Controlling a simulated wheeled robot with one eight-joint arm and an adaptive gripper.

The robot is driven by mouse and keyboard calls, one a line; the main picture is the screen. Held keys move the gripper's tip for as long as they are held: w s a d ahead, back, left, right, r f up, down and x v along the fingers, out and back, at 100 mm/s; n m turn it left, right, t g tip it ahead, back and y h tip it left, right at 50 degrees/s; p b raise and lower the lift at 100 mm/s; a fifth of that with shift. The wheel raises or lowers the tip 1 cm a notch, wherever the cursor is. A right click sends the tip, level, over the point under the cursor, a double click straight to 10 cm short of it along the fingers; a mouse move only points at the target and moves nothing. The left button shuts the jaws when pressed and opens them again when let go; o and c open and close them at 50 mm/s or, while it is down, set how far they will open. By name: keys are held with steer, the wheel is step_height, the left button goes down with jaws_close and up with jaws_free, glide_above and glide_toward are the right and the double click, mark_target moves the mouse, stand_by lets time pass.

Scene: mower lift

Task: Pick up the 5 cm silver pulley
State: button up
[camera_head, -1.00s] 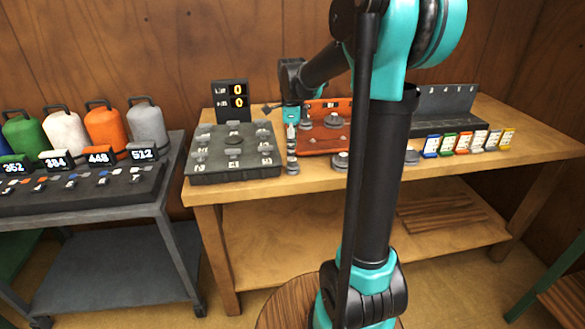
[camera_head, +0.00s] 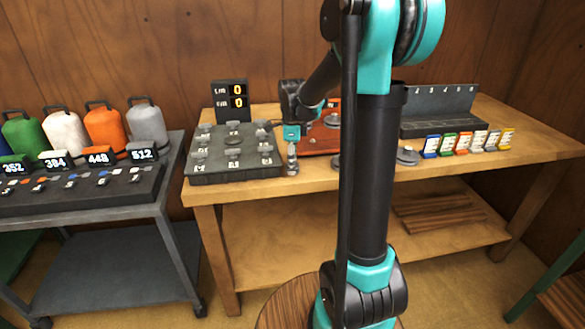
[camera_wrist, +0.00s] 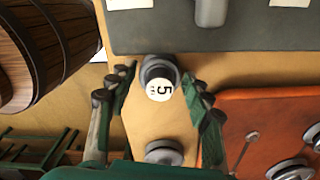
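A small silver pulley (camera_wrist: 160,69) with a white label reading "5" stands between the fingers of my gripper (camera_wrist: 157,85) in the wrist view. The fingers are apart, with visible gaps on both sides, so my gripper is open and reaches down around the pulley. In the head view my gripper (camera_head: 292,158) points down at the bench beside the grey tray, and its fingers largely hide this pulley. Another silver pulley (camera_wrist: 163,152) lies on the wood nearby; its label cannot be read.
A grey tray (camera_head: 235,176) with several silver parts is close to the left of my gripper. An orange board (camera_head: 318,146) with pulleys lies behind and right. Another pulley (camera_head: 407,155) sits right of my arm. Coloured cards (camera_head: 462,143) stand further right.

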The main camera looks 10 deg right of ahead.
steer(key=c, duration=0.9)
steer(key=shift+r, duration=0.15)
